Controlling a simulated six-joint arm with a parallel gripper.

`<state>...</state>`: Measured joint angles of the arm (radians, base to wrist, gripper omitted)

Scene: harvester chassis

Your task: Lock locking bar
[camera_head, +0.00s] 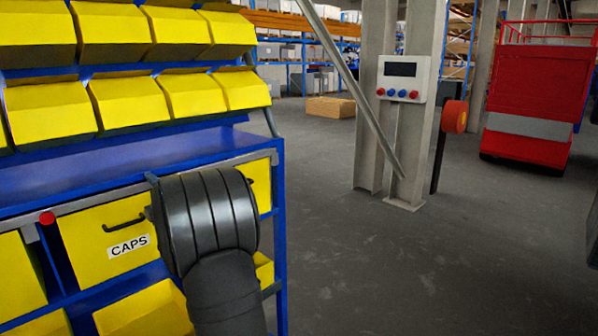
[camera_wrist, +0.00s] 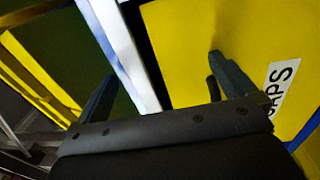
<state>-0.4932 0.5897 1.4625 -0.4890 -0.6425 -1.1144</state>
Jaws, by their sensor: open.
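The locking bar (camera_head: 100,201) is a long grey bar across the tops of the drawers on the blue workbench, with a red knob (camera_head: 47,217) on it. The yellow CAPS drawer (camera_head: 88,232) is below the bar and looks shut. My gripper (camera_head: 150,196) is in front of this drawer, seen mostly from behind. In the wrist view my gripper (camera_wrist: 161,68) is open and empty. The pale bar (camera_wrist: 122,50) passes between its two fingers, one over the dark shelf side, the other over the CAPS drawer (camera_wrist: 190,45). I cannot tell whether the fingers touch anything.
The drawer's black handle (camera_head: 124,224) is close to my gripper. Rows of yellow bins (camera_head: 125,102) hang above the blue shelf (camera_head: 130,165). A grey pillar with a control box (camera_head: 405,79) stands to the right, and a red cart (camera_head: 530,95) farther back. The floor between is clear.

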